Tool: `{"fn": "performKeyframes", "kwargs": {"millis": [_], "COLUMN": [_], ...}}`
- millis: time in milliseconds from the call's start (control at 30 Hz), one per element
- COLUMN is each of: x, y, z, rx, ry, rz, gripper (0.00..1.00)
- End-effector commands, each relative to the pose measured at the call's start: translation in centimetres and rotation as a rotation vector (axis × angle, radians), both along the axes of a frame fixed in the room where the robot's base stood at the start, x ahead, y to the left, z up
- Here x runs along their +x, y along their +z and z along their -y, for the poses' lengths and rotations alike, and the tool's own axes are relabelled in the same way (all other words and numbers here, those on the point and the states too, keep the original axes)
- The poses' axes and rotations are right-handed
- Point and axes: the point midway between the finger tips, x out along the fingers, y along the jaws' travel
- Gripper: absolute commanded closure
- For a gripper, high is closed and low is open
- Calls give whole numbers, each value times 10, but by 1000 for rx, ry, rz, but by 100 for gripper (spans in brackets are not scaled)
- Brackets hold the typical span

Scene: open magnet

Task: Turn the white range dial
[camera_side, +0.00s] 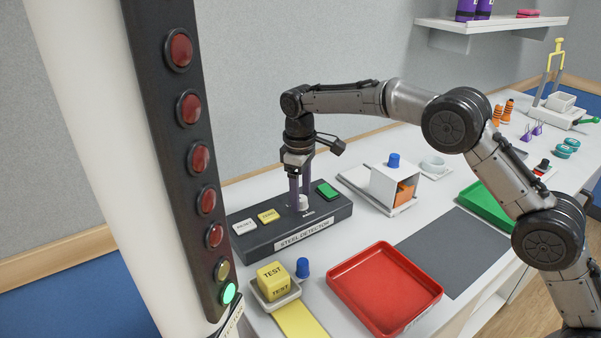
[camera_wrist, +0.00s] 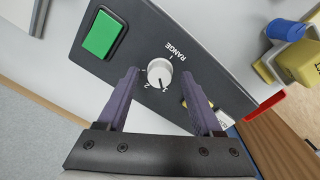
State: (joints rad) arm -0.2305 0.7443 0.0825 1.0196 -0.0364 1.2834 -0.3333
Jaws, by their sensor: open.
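The white range dial (camera_side: 304,203) is a small round knob on top of the dark steel detector box (camera_side: 262,238). In the wrist view the white dial (camera_wrist: 160,72) has a dark pointer line, with the word RANGE and small numbers printed around it. My gripper (camera_side: 300,207) points down over the box. In the wrist view my gripper (camera_wrist: 168,80) is open, with one purple finger on each side of the dial. A gap shows between each finger and the dial there. The side view partly hides the dial behind the fingers.
The box also carries a green button (camera_side: 327,190), a yellow button (camera_side: 268,215) and a white button (camera_side: 244,227). A red tray (camera_side: 385,288) and a yellow TEST block (camera_side: 273,280) stand in front. A white holder (camera_side: 396,187) with a blue knob is to the right.

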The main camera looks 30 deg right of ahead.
Motion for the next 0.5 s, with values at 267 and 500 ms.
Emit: {"fn": "performKeyframes", "kwargs": {"millis": [267,500], "x": [0,-1], "y": [54,104], "z": [-2,-4], "rx": [2,1], "ry": [0,1], "rz": [6,5], "gripper": [33,33]}}
